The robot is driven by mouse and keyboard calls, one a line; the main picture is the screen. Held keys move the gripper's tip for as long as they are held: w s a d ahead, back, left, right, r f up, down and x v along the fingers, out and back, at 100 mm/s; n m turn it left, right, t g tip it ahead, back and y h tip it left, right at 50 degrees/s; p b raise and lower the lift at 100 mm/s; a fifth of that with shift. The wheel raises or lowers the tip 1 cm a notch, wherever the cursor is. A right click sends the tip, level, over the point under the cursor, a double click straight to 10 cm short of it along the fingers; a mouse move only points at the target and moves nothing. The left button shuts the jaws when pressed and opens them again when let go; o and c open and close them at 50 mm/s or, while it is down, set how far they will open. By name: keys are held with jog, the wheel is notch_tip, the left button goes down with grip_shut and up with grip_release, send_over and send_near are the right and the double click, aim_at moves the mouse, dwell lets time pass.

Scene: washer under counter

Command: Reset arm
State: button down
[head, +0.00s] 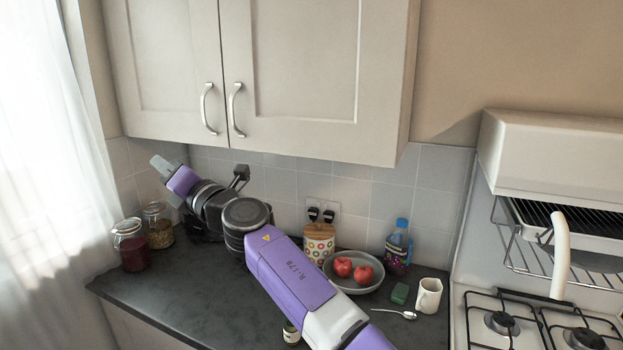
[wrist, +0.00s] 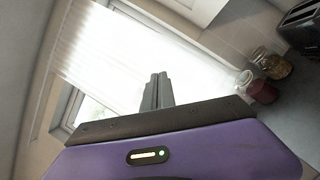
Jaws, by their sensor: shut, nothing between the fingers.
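My purple and grey arm reaches from the bottom of the head view over the dark counter (head: 170,300) toward the left corner. My gripper (head: 158,162) is at its far end, just below the left upper cabinet and above the jars. In the wrist view my gripper (wrist: 158,80) shows its two grey fingers closed together with nothing between them. The fingers point toward the bright curtained window (wrist: 120,55). Nothing touches the fingertips.
Two jars (head: 130,245) (head: 158,226) stand under the gripper. White upper cabinets (head: 300,60) hang close above the arm. A fruit bowl (head: 375,283), a bottle (head: 398,250), a mug (head: 428,296) and a spoon (head: 395,313) lie right of the arm. A gas hob (head: 540,325) is at the right.

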jog(key=s+d+f+m+t+h+b, duration=0.2)
jog(key=s+d+f+m+t+h, duration=0.15)
jog(key=s+d+f+m, duration=0.95)
jog(key=s+d+f+m+t+h+b, duration=0.1)
jog(key=s+d+f+m+t+h, duration=0.3)
jog(key=s+d+f+m, duration=0.8)
jog(key=s+d+f+m+g+h+b, duration=0.1)
jog(key=s+d+f+m+h, duration=0.2)
jog(key=s+d, duration=0.5)
jog(key=s+d+f+m+g+h+b, duration=0.1)
jog(key=s+d+f+m, duration=0.4)
jog(key=s, duration=0.9)
jog(key=s+d+f+m+g+h+b, duration=0.2)
jog(key=s+d+f+m+h, duration=0.2)
jog(key=s+d+f, duration=0.3)
jog(key=s+d+h, duration=0.1)
jog(key=s+d, duration=0.3)
jog(key=d, duration=0.1)
jog(key=shift+h, duration=0.35)
